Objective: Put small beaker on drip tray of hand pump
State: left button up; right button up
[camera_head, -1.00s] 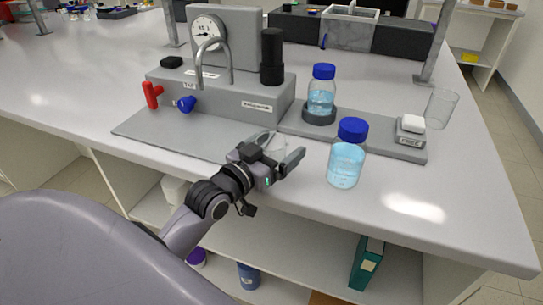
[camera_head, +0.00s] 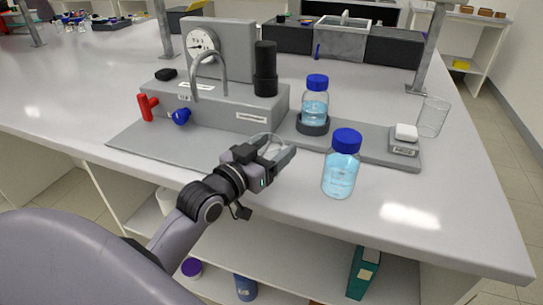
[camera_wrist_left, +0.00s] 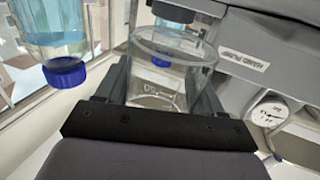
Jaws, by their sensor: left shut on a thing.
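The small beaker (camera_head: 268,141), clear glass, is between the fingers of my left gripper (camera_head: 281,148). The gripper is shut on it, and the fingers partly hide it in the head view. In the left wrist view the beaker (camera_wrist_left: 165,80) stands between both fingers, with faint markings on its wall. The hand pump (camera_head: 222,105) is a grey block with a gauge, a curved spout and a black cylinder. The flat grey plate in front, seemingly its drip tray (camera_head: 140,140), is bare under the spout. The beaker is at the plate's right front. My right gripper is out of view.
A blue-capped bottle (camera_head: 341,170) stands close to the right of my left gripper. Another blue-capped bottle (camera_head: 314,102) sits in a dark ring on the right-hand plate. A larger empty beaker (camera_head: 432,117) stands far right. A red valve (camera_head: 146,107) and blue knob (camera_head: 181,117) stick out at the block's left.

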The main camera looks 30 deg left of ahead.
pick_arm(q)
notch_tip(320, 180, up, 17)
jog(key=p, duration=0.2)
jog(key=shift+r+p, duration=0.15)
jog(key=shift+p, duration=0.25)
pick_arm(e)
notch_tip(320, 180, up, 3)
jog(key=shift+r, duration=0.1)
